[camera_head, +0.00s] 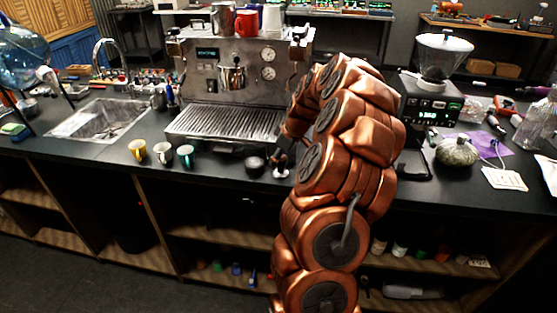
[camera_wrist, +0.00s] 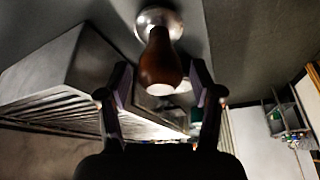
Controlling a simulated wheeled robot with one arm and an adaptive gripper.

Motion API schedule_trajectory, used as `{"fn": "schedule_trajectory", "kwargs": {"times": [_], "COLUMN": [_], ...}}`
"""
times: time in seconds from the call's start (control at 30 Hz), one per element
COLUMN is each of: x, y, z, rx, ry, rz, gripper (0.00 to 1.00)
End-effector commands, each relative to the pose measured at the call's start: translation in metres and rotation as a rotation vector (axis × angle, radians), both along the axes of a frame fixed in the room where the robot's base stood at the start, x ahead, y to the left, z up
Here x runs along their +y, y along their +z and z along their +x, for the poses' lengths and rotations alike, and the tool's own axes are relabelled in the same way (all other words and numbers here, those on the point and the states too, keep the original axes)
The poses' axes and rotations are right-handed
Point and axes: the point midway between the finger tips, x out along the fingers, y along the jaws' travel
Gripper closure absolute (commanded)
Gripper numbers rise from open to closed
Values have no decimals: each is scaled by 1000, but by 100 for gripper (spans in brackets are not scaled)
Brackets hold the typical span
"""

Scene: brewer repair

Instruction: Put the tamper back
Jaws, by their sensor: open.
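The tamper (camera_wrist: 160,62) has a brown handle and a round shiny metal base. In the wrist view its handle end points toward my gripper (camera_wrist: 159,80), and its base is at the top against the dark counter. My gripper is open, with one finger on each side of the handle and visible gaps between. In the head view the tamper (camera_head: 282,172) shows small at the counter's front, right of a small dark round cup-like piece (camera_head: 255,164). My arm hides much of the area around it.
The espresso machine (camera_head: 215,72) with its slatted drip tray (camera_head: 225,123) stands close behind and left. Several cups line the counter's front edge, including a yellow one (camera_head: 138,149). A grinder (camera_head: 437,85) stands right of my arm. The sink (camera_head: 100,119) is at far left.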

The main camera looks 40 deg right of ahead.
Motion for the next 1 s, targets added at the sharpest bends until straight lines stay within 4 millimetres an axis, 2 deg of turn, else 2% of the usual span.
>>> {"fn": "schedule_trajectory", "kwargs": {"times": [0.5, 0.7, 1.0], "x": [-9, -10, -5], "y": [82, 98, 103], "z": [-34, -40, -40], "rx": [-2, 0, 2], "ry": [-1, -1, 4], "rz": [-2, -1, 2], "gripper": [35, 35, 35]}}
